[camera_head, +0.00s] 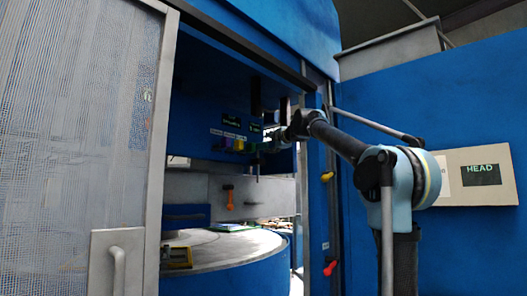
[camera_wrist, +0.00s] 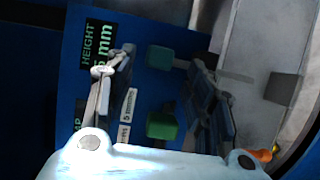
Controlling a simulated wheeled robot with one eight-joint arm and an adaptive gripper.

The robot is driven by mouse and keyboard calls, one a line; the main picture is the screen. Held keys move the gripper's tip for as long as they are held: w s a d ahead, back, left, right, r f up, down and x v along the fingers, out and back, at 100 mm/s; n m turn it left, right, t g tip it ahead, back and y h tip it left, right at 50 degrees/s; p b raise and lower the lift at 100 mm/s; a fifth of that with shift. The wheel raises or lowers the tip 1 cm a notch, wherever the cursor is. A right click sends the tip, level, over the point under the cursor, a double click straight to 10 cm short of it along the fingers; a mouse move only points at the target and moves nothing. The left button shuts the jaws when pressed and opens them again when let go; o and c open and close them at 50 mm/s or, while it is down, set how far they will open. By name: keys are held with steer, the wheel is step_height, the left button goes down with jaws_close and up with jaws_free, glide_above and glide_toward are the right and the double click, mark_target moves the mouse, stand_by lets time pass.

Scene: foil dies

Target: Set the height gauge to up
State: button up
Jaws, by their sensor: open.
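The HEIGHT display (camera_wrist: 97,45), green text ending in "mm", sits on the blue panel at the upper left of the wrist view, turned sideways. A teal block (camera_wrist: 160,57) and a green block (camera_wrist: 162,126) stand on the panel. White labels (camera_wrist: 128,105) lie beside them; their text is too small to read. My gripper (camera_wrist: 165,85) is open, its fingers on either side of these blocks with nothing clamped. In the head view my gripper (camera_head: 268,142) is at the panel's right side, by the row of coloured controls (camera_head: 235,145). Its fingertips are hard to make out there.
A round grey table (camera_head: 225,248) on a blue drum stands below, carrying a yellow item (camera_head: 178,257). A mesh door (camera_head: 75,130) fills the left. An orange handle (camera_head: 229,196) hangs below the panel. A HEAD sign (camera_head: 480,170) is at right, behind my arm.

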mark_target(266, 145)
steer(key=x, duration=0.7)
steer(key=shift+w+a, duration=0.1)
steer(key=shift+w, duration=0.05)
